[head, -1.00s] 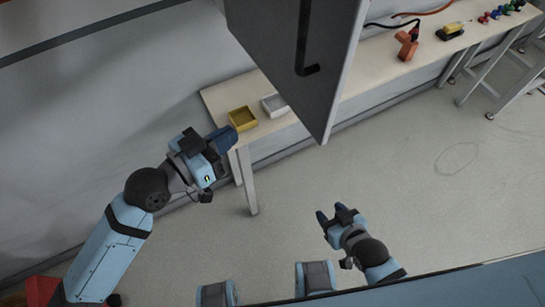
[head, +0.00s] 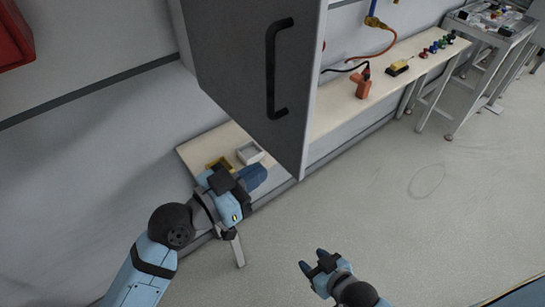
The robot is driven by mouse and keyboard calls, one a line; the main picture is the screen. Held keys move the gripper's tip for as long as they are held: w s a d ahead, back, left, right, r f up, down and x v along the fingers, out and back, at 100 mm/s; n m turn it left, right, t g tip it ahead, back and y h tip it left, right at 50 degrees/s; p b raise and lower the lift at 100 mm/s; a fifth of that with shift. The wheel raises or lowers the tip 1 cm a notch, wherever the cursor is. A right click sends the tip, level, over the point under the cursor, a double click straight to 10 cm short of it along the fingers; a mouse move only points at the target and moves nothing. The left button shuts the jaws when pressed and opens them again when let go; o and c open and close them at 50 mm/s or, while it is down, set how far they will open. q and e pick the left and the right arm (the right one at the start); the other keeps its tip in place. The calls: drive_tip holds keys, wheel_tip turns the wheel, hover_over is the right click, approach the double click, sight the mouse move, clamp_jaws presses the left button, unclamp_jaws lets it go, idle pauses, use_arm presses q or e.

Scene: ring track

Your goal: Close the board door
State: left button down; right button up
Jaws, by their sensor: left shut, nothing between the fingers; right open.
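The board door (head: 245,75) is a large dark grey panel with a black bar handle (head: 277,68), at the upper middle of the head view. It stands swung out from the wall over the bench, its lighter edge facing right. My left gripper (head: 258,175) is shut and empty, below the door's lower left part. Whether it touches the door I cannot tell. My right gripper (head: 312,265) is open and empty over the floor, lower right of the door. The inside of the board is hidden behind the door.
A wooden bench (head: 340,112) runs along the wall beneath the door. A metal table (head: 495,30) stands far right. The floor (head: 430,210) is clear.

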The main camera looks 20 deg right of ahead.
sight(283, 157)
use_arm(q)
drive_tip(key=shift+p+x, duration=0.45)
drive_tip(key=shift+x, duration=1.65)
